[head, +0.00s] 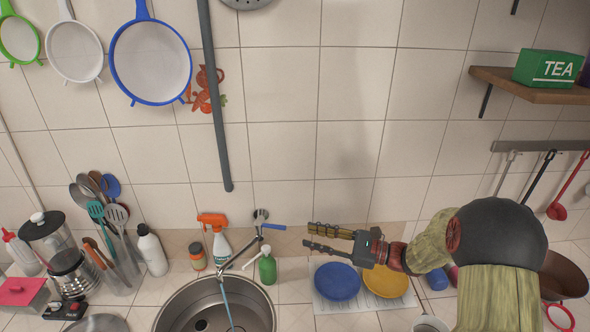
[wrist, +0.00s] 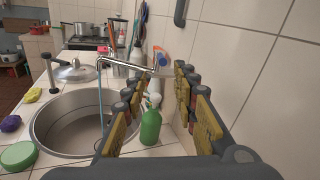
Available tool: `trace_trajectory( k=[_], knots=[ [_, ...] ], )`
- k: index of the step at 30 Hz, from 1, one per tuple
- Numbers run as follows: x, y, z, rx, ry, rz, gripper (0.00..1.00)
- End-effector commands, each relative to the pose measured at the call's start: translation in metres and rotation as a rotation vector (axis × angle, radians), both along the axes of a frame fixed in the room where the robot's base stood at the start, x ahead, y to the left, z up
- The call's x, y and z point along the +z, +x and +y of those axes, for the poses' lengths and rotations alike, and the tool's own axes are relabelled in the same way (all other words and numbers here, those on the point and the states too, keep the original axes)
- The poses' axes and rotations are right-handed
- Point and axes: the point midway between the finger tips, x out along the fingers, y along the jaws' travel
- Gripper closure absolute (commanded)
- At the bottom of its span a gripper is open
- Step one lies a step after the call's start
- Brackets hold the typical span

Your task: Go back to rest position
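My gripper (head: 321,238) is open and empty. In the head view it hangs above the back of the counter, right of the sink (head: 217,307), with its fingers pointing left. A blue plate (head: 337,283) and a yellow plate (head: 386,281) lie on a light mat below and beside it. In the wrist view the two fingers stand apart on either side of a green soap bottle (wrist: 151,125), which is further off and not touched. My arm reaches in from the right of the head view.
The faucet (head: 262,220) rises behind the sink. An orange spray bottle (head: 215,238) and a white bottle (head: 152,251) stand left of it. A utensil holder is at far left. A shelf (head: 533,88) with a TEA box (head: 548,69) and a pan (head: 563,276) are at right.

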Motion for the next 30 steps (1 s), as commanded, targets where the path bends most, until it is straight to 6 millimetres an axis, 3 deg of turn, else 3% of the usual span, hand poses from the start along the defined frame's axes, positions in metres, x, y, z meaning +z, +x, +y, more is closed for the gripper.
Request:
trace_trajectory(
  k=[2,5,9,14,18,21,30],
  knots=[
    [-0.006,0.001,0.0,-0.005,-0.031,-0.014,0.71],
    [-0.033,-0.015,0.004,0.043,-0.12,-0.006,0.71],
    [-0.075,-0.066,0.011,0.183,-0.306,0.004,0.71],
    [-0.092,-0.137,0.007,0.404,-0.585,-0.086,0.71],
    [-0.093,-0.195,-0.012,0.619,-0.867,-0.235,0.71],
    [-0.087,-0.227,-0.032,0.755,-1.061,-0.358,0.71],
    [-0.046,-0.278,-0.086,1.027,-1.561,-0.718,0.71]
  ],
)
